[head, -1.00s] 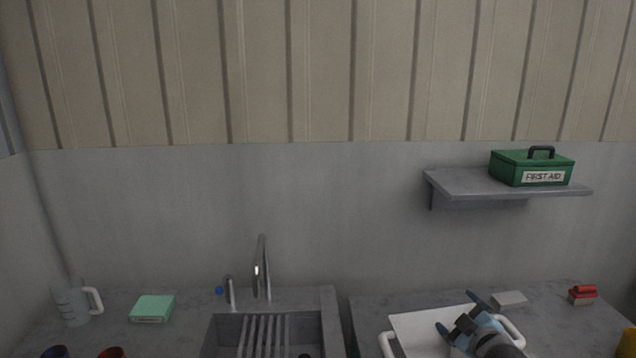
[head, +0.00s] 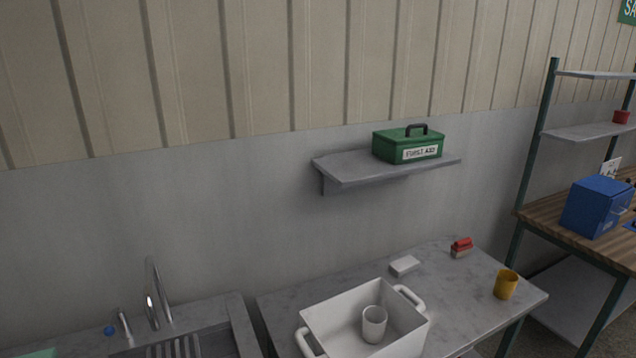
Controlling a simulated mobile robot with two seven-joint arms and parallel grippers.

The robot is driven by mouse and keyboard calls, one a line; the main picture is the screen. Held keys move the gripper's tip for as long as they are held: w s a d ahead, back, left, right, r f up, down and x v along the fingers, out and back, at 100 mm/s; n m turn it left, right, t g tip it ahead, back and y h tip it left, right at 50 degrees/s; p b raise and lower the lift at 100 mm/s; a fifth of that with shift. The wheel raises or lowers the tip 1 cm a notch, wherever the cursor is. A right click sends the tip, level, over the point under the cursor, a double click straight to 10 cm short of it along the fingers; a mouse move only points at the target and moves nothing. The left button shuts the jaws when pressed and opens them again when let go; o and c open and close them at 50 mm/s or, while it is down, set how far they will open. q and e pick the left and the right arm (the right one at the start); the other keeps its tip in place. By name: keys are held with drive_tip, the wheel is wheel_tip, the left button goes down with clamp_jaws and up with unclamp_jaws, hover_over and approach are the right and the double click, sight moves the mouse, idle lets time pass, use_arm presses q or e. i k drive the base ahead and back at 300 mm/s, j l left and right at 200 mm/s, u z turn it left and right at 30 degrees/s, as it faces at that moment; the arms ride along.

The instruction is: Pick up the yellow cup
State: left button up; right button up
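The yellow cup (head: 506,284) stands upright near the right end of the grey countertop (head: 455,283), at the lower right of the head view. Nothing touches it. Neither of my grippers shows in the head view now.
A white bin (head: 327,318) with handles stands left of the cup, with a white cup (head: 374,324) inside. A white block (head: 405,265) and a red-topped brush (head: 461,247) lie behind. A shelf (head: 345,174) holds a green first aid box (head: 407,145). A sink (head: 215,345) is at left.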

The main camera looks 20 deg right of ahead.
sight(505, 285)
drive_tip(key=z, duration=1.8)
drive_tip(key=i+l+u, duration=0.15)
drive_tip(key=u, duration=0.3)
drive_tip(key=i+l+u, duration=0.1)
drive_tip(key=u, duration=0.35)
drive_tip(key=l+u, duration=0.25)
drive_tip(key=u, duration=0.2)
drive_tip(key=i+l+u, duration=0.2)
drive_tip(key=l, duration=0.35)
drive_tip(key=l+u, duration=0.2)
drive_tip(key=l, duration=0.3)
